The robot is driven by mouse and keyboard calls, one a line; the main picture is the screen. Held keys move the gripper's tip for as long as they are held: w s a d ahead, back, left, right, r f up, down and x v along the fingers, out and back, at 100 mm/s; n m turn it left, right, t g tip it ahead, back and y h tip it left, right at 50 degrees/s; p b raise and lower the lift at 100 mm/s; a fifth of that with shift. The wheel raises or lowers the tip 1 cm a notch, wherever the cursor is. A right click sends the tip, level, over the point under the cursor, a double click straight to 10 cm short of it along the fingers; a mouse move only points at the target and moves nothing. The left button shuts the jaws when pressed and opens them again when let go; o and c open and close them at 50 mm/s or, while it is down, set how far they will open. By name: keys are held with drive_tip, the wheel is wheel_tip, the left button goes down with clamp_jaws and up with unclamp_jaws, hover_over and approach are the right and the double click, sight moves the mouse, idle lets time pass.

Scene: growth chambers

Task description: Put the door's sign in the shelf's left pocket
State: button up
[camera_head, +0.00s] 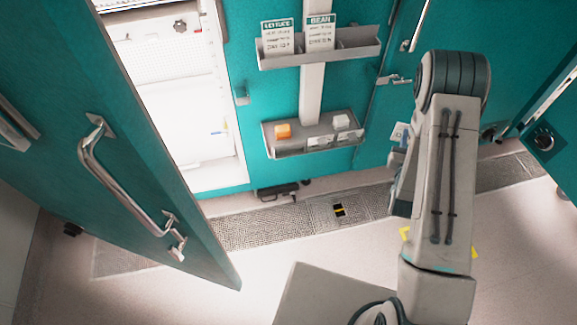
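The shelf (345,52) is a grey rack on the teal wall between the doors. A LETTUCE sign (278,38) stands at its left end and a BEAN sign (320,33) stands beside it. The right part of the rack looks empty. The open teal door (150,120) fills the left side, with a steel handle (115,180). I see no readable sign on its visible face. My gripper (398,158) shows only in part behind my arm at the right, away from the shelf. Its fingers are hidden, so I cannot tell whether it holds anything.
A lower grey tray (290,151) holds an orange block (283,131), a white block (340,121) and small labels. The lit chamber (180,110) stands open. A floor grating (255,226) runs along the fronts. The open door juts into the floor space at left.

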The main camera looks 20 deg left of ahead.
drive_tip(key=s+a+f+n+g+y+b, duration=0.1)
drive_tip(key=s+a+f+n+y+b, duration=0.2)
drive_tip(key=a+b, duration=0.75)
drive_tip(key=s+a+f+n+g+y+b, duration=0.1)
drive_tip(key=s+a+f+y+b, duration=0.3)
drive_tip(key=a+b, duration=0.6)
drive_tip(key=s+a+f+n+g+y+b, duration=0.25)
drive_tip(key=a+f+b, duration=0.25)
drive_tip(key=a+b, duration=0.5)
drive_tip(key=d+f+b+x, duration=0.1)
drive_tip(key=f+x, duration=0.1)
drive_tip(key=x, duration=0.9)
drive_tip(key=shift+w+t+b, duration=0.3)
drive_tip(key=shift+t+b, duration=0.05)
drive_tip(key=shift+t, duration=0.1)
drive_tip(key=shift+s+f+b, duration=0.1)
drive_tip(key=shift+f+b, duration=0.05)
drive_tip(key=shift+b, duration=1.3)
drive_tip(key=shift+f+b, duration=1)
drive_tip(key=shift+b, duration=0.6)
idle(0.4)
